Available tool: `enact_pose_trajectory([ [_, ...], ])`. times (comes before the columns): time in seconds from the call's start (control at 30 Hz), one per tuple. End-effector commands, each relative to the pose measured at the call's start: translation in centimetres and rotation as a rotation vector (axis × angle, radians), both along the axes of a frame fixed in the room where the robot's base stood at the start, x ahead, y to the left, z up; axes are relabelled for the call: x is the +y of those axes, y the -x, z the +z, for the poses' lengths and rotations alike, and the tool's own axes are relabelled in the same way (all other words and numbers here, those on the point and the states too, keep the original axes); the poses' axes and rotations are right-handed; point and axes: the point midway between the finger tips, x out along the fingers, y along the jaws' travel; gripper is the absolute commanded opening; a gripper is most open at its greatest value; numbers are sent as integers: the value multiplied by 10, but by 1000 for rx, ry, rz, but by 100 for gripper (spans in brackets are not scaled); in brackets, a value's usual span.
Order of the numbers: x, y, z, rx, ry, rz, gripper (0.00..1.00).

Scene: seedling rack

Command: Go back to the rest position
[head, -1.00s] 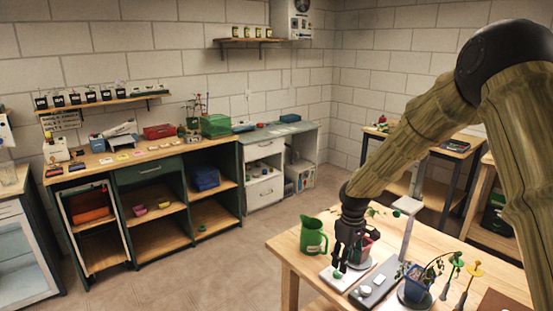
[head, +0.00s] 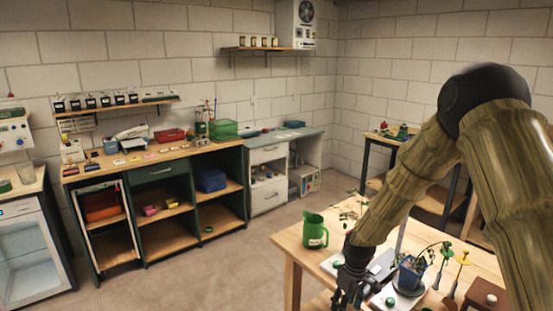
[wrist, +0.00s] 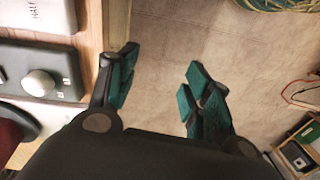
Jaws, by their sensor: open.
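My gripper (head: 347,292) is at the front edge of the wooden table (head: 290,243) in the head view, pointing down. In the wrist view my gripper (wrist: 158,85) has its two green-padded fingers spread apart, with only bare floor between them. It holds nothing. The table edge runs just left of the left finger in the wrist view. My arm hides part of the table top in the head view.
A green jug (head: 314,232) stands at the table's left corner. A grey device with a white knob (wrist: 39,83) lies near the table edge. The floor (head: 215,275) to the left is clear.

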Motion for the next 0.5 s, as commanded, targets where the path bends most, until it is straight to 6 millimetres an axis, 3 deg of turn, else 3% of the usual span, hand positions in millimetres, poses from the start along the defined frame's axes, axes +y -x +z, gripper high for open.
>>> enact_pose_trajectory([
  [0.17,10,55,-65,19,-26,-77,50],
  [0.27,14,99,-105,28,-39,-140,50],
  [0.5,14,218,-177,41,-43,-313,50],
])
